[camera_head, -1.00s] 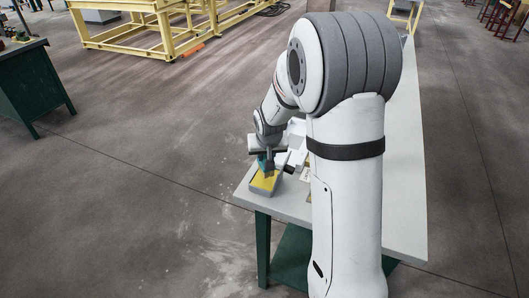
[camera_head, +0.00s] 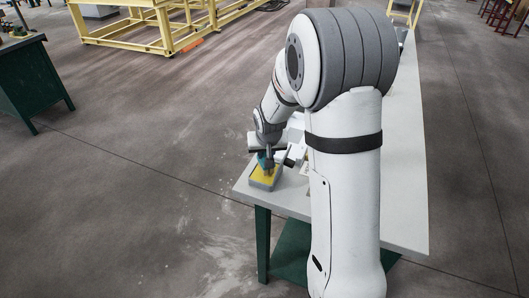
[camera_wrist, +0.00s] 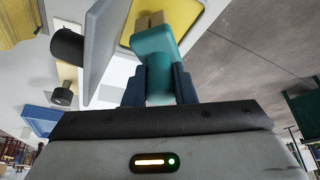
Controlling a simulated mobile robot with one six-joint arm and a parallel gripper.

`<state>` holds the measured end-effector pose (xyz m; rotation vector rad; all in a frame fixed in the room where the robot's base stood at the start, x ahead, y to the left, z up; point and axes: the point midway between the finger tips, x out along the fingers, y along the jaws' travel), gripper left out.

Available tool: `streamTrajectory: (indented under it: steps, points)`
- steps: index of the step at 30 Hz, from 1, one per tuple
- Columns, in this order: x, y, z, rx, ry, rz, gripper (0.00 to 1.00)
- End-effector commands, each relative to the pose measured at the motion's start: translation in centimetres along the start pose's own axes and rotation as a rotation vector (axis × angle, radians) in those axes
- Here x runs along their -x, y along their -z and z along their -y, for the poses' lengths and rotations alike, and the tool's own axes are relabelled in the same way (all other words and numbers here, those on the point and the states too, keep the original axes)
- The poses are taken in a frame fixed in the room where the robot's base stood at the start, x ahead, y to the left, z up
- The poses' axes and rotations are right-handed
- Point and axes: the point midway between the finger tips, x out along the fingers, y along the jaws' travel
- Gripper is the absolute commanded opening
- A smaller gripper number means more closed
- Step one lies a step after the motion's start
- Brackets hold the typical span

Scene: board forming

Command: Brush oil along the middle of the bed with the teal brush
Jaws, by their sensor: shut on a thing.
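My gripper (camera_wrist: 160,88) is shut on the teal brush (camera_wrist: 153,60), whose dark blue fingers press its handle from both sides. Whether the bristles touch the yellow surface I cannot tell. In the head view my gripper (camera_head: 267,150) is over this tray (camera_head: 265,178) at the near left corner of the table. I cannot make out the bed for sure; my arm hides much of the tabletop.
The long pale table (camera_head: 405,215) runs away behind my arm. In the wrist view a grey upright plate (camera_wrist: 107,38), a black cylinder (camera_wrist: 68,45), a blue item (camera_wrist: 40,118) and a ribbed yellow item (camera_wrist: 20,22) are left of the brush. Open floor lies left of the table.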

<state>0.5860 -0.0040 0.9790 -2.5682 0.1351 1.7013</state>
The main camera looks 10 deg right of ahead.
Motion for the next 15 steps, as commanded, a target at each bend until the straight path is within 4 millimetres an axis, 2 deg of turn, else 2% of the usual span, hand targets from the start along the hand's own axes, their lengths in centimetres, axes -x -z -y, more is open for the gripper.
streamTrajectory:
  steps: [15]
  points:
    - [-0.59,-0.24,0.05,0.001,0.0,-0.001,0.06]
